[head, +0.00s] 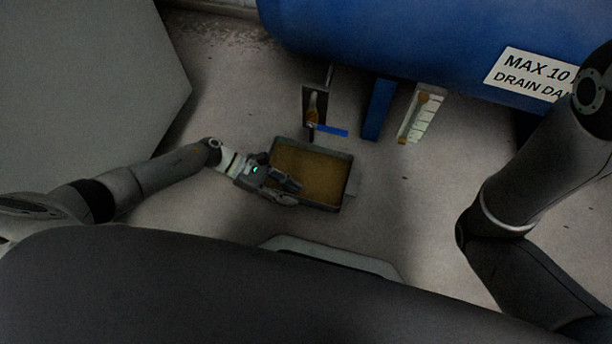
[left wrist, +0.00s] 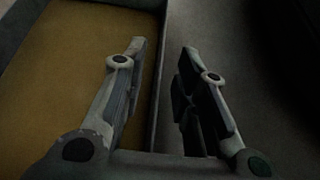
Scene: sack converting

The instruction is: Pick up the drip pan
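The drip pan (head: 325,153) is a dark grey rectangular tray on the floor below the blue tank, with brownish-yellow contents in it. A small tab sticks out from its right side. My left gripper (head: 292,192) is at the pan's near left part. In the left wrist view the left gripper (left wrist: 163,55) is open. Its left finger is over the inside of the pan and its right finger is outside, with the pan's wall (left wrist: 158,88) running between them. I cannot tell whether either finger touches the wall. My right gripper is out of view.
The blue tank (head: 400,35) hangs over the floor behind the pan. A drain valve with a blue handle (head: 328,130) is just above the pan's far edge. A blue leg (head: 379,108) and a sight gauge (head: 420,115) stand to its right. Floor around the pan is clear.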

